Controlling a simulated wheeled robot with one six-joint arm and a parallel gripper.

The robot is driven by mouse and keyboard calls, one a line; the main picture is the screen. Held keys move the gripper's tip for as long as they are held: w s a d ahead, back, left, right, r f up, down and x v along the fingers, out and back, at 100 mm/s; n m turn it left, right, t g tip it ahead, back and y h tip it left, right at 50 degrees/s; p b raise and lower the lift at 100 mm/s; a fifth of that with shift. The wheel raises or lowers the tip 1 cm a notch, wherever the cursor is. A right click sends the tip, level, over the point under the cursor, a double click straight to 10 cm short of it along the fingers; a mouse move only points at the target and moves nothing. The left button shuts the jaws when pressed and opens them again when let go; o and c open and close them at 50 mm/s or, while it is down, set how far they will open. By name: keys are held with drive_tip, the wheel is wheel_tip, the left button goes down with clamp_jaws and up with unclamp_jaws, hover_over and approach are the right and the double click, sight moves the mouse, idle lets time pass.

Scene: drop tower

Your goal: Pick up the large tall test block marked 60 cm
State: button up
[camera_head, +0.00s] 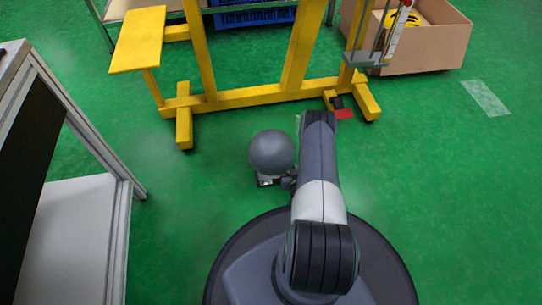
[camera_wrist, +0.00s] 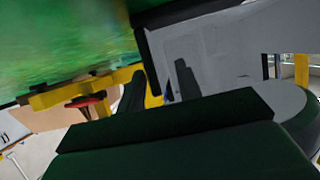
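I cannot make out a test block marked 60 cm in either view. My gripper (camera_wrist: 158,86) shows in the wrist view as two dark fingers standing apart, with background visible between them and nothing held. The wrist view is tilted, and a large dark green surface fills its lower part. In the head view my arm reaches forward over the floor, and a grey rounded shape (camera_head: 272,152) sits beside it. The gripper's fingers cannot be made out there.
A yellow frame (camera_head: 255,95) stands ahead on the green floor, with a small red plate (camera_head: 344,114) at its foot. A cardboard box (camera_head: 425,50) is at the back right. A metal-framed shelf (camera_head: 120,225) stands at the left.

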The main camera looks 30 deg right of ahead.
clamp_jaws()
idle(1.2)
drive_tip(key=shift+w+r, duration=0.1)
drive_tip(key=shift+r, duration=0.1)
